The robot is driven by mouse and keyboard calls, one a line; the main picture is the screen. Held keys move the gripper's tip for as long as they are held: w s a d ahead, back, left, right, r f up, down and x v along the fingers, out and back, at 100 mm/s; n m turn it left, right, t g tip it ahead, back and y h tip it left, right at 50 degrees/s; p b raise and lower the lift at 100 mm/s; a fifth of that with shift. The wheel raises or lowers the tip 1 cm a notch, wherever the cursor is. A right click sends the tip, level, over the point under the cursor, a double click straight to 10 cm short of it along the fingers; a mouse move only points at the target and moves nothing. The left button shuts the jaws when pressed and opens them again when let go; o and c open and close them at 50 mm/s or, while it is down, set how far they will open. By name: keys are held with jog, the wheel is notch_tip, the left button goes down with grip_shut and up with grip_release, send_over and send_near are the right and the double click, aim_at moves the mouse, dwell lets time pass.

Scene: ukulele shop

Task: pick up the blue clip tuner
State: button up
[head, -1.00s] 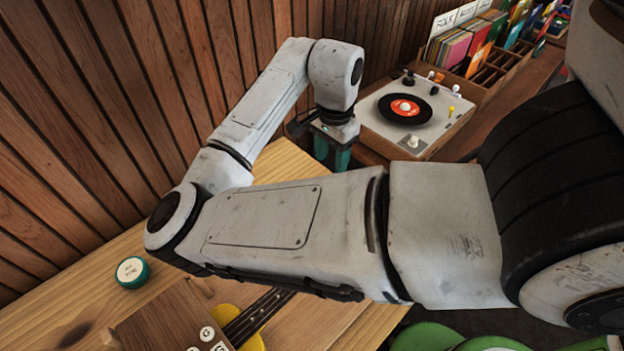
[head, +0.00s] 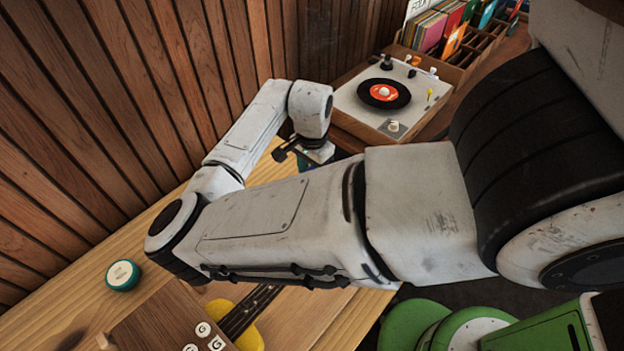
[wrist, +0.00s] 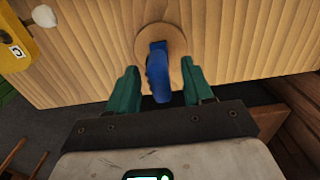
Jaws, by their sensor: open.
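The blue clip tuner (wrist: 158,72) shows in the wrist view, on a round light-wood disc (wrist: 174,32) near the edge of the wooden table (wrist: 90,45). My gripper (wrist: 160,75) is open, with its green fingers on either side of the tuner's lower part in the picture. I cannot tell whether either finger touches it. In the head view my gripper is mostly hidden behind my own arm, and the tuner is out of sight there.
A turntable (head: 355,112) with a black record stands beyond my gripper, beside a record crate (head: 470,52). A yellow ukulele (head: 247,338), a wooden box (head: 160,325) and a round green tin (head: 123,273) are on the table. A plank wall (head: 90,110) rises along the left.

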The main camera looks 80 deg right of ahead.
jog(key=shift+f, duration=0.1)
jog(key=shift+c, duration=0.2)
grip_shut()
dwell(0.4)
